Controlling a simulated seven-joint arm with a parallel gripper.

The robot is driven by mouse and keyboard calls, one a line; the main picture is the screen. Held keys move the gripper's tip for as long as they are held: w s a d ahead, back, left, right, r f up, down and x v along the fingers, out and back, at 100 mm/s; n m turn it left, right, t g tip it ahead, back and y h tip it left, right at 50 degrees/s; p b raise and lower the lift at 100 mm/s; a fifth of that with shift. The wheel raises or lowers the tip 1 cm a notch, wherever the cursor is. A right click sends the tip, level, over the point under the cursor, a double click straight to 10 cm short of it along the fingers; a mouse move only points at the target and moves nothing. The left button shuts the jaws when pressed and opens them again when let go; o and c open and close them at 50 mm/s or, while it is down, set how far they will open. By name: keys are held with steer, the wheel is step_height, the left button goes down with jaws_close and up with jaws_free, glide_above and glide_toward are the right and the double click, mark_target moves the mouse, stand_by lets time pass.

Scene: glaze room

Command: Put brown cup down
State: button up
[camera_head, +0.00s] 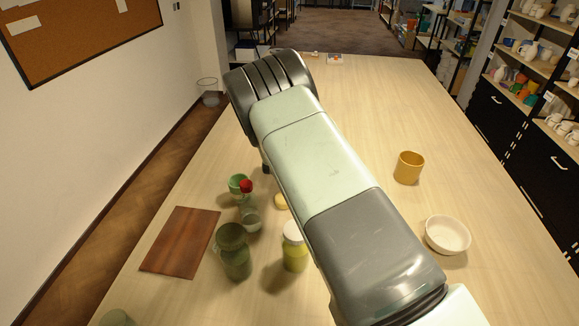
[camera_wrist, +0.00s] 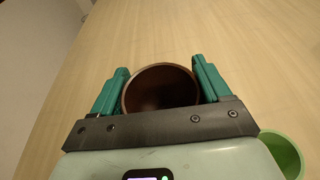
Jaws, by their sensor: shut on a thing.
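The brown cup (camera_wrist: 158,90) shows in the wrist view, its round opening facing the camera and its inside empty. My gripper (camera_wrist: 161,74) has its two teal fingers on either side of the cup and is shut on it. Pale wooden table (camera_wrist: 185,30) lies beyond the cup. I cannot tell whether the cup's base touches the table. In the head view my arm hides the cup and nearly all of the gripper.
A green cup (camera_wrist: 284,152) is close by at lower right in the wrist view. The head view shows a red-capped bottle (camera_head: 249,213), a dark green jar (camera_head: 235,258), a yellow jar (camera_head: 295,254), a brown board (camera_head: 180,242), a yellow cup (camera_head: 408,168) and a white bowl (camera_head: 447,236).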

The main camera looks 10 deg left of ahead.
steer(key=shift+f, duration=3.55)
steer(key=shift+f, duration=0.15)
steer(key=o, duration=1.2)
steer(key=shift+o, duration=0.2)
